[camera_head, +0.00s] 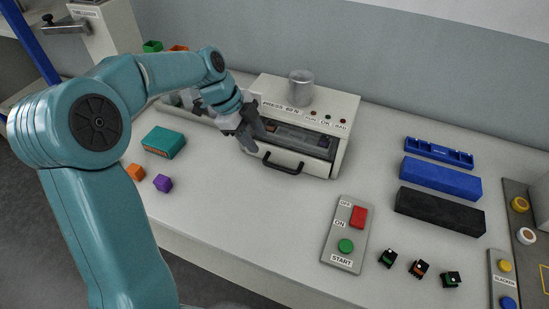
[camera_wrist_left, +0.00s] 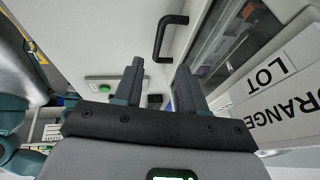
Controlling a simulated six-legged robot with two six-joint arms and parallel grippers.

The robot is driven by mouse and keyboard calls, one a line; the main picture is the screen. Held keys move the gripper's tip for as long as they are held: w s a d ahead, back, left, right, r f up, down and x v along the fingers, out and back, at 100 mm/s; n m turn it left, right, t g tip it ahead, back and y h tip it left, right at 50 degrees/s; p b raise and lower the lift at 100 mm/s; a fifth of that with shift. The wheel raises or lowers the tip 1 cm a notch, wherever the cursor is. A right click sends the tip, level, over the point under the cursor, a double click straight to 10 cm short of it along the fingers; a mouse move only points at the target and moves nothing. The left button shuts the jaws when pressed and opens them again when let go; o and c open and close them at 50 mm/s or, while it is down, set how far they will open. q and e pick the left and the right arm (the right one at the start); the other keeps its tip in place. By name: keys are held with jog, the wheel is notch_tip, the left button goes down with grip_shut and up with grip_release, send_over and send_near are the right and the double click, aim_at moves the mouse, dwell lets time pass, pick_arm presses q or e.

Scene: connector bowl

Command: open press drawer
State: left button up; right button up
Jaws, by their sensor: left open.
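The press (camera_head: 316,108) is a white box with a clear cylinder on top, at the back middle of the table. Its front drawer (camera_head: 264,154) has a dark handle (camera_head: 284,166), which also shows in the left wrist view (camera_wrist_left: 163,38). I cannot tell for sure whether the drawer is pulled out. My left gripper (camera_head: 257,143) is beside the left end of the press front, left of the handle and apart from it. In the left wrist view its two fingers (camera_wrist_left: 158,85) are spread, with nothing between them. My right gripper is not in view.
A teal box (camera_head: 164,142), an orange cube (camera_head: 136,172) and a purple cube (camera_head: 162,183) lie left. A switch panel (camera_head: 345,235) is front right. Blue (camera_head: 440,178) and black (camera_head: 439,210) blocks and small connectors (camera_head: 419,269) lie right. The table before the handle is clear.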

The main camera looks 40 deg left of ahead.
aim_at(276, 166)
pick_arm(q)
jog(key=p+x, duration=0.1)
jog(key=x, duration=0.9)
jog(key=shift+s+d+f, duration=0.1)
jog(key=shift+s, duration=0.05)
grip_shut()
